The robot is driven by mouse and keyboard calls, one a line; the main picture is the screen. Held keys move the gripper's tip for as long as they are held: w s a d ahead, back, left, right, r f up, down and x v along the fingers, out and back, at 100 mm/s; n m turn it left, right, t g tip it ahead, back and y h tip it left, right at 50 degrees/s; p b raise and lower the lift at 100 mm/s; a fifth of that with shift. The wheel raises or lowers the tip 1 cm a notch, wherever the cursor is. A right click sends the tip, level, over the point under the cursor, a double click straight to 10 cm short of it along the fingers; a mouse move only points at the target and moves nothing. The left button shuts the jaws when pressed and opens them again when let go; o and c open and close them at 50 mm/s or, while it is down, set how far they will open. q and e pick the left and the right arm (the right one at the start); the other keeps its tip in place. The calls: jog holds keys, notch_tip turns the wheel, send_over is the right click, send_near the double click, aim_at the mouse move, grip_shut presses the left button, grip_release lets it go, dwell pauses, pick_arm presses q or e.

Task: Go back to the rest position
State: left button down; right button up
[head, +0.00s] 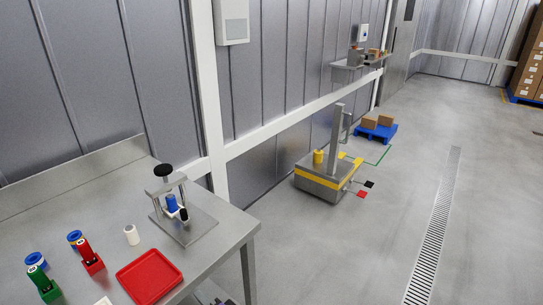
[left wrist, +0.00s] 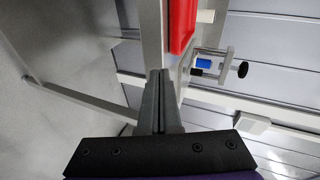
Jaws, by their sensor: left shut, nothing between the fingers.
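My left gripper (left wrist: 158,76) shows in the left wrist view, its two grey fingers together with nothing between them. It is clear of the objects around it, close to the steel table's edge in that picture. The red tray (left wrist: 182,25) and the small press with a blue part (left wrist: 204,63) lie beyond the fingers. In the head view no gripper can be made out. My right gripper is in neither view.
In the head view the steel table (head: 205,208) carries the red tray (head: 148,276), the press (head: 180,212), a white cylinder (head: 132,235), and red and green holders. A wheeled cart (head: 322,182) and a blue pallet (head: 377,132) stand along the wall.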

pick_arm(q)
jog(key=s+n+g+h+p, duration=0.2)
jog(key=s+n+h, duration=0.6)
jog(key=s, duration=0.8)
jog(key=g+h, duration=0.1)
jog(key=g, duration=0.1)
jog(key=shift+r+g+p, duration=0.15)
jog(key=shift+g+p, duration=0.15)
jog(key=shift+p, duration=0.05)
